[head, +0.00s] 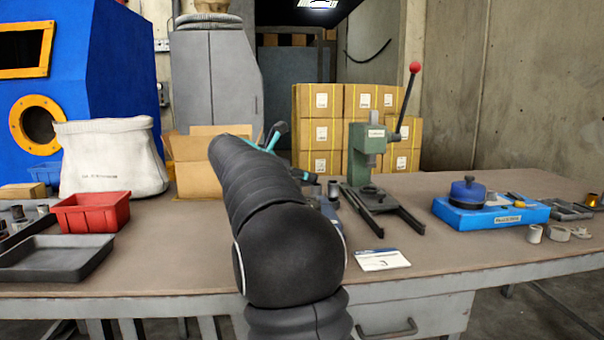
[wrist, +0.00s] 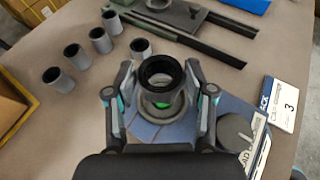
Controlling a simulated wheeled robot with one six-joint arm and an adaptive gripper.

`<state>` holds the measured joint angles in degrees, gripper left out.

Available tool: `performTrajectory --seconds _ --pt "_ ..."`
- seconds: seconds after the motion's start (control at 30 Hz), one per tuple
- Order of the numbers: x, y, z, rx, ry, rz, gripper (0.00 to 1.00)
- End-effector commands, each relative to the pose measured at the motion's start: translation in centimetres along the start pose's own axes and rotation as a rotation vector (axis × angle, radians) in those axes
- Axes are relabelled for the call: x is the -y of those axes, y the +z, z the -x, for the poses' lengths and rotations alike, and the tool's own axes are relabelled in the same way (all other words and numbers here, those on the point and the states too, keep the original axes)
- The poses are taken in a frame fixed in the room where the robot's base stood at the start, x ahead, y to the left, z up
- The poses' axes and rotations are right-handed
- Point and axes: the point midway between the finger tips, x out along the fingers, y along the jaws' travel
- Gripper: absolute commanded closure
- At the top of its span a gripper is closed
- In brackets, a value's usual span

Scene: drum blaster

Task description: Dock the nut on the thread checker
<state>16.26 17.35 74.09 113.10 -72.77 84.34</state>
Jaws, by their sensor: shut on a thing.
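In the wrist view my gripper (wrist: 160,72) is shut on a grey ring-shaped nut (wrist: 162,89) with a dark open bore, one finger on each side. The nut is over the thread checker, a blue plate (wrist: 232,108) with a dark round disc (wrist: 234,131) on its right part. Something green shows just below the nut. I cannot tell whether the nut touches the checker or is seated on it. In the head view my arm hides most of the gripper, and only a bluish part of the checker (head: 329,208) shows.
Several grey cylinders (wrist: 102,41) stand left of the checker. A white card (wrist: 283,102) lies to its right. A green press (head: 368,150) with dark rails stands beyond. A red bin (head: 91,212), grey tray (head: 55,258) and blue case (head: 490,214) are farther off.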

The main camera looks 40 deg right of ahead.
Motion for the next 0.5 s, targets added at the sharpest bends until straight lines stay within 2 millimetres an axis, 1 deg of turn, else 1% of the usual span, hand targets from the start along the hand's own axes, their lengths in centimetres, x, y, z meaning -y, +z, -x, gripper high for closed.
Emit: performTrajectory --seconds 0.03,0.2,0.33,0.5 --pt "0.0 -0.8 -0.3 0.001 0.0 0.0 0.9" --pt "0.1 -2.3 -1.1 0.0 -0.002 -0.001 0.9" --pt "0.2 -3.1 -1.5 0.0 -0.003 -0.002 0.9" --pt "0.2 -3.4 -1.6 0.001 -0.003 -0.002 0.9"
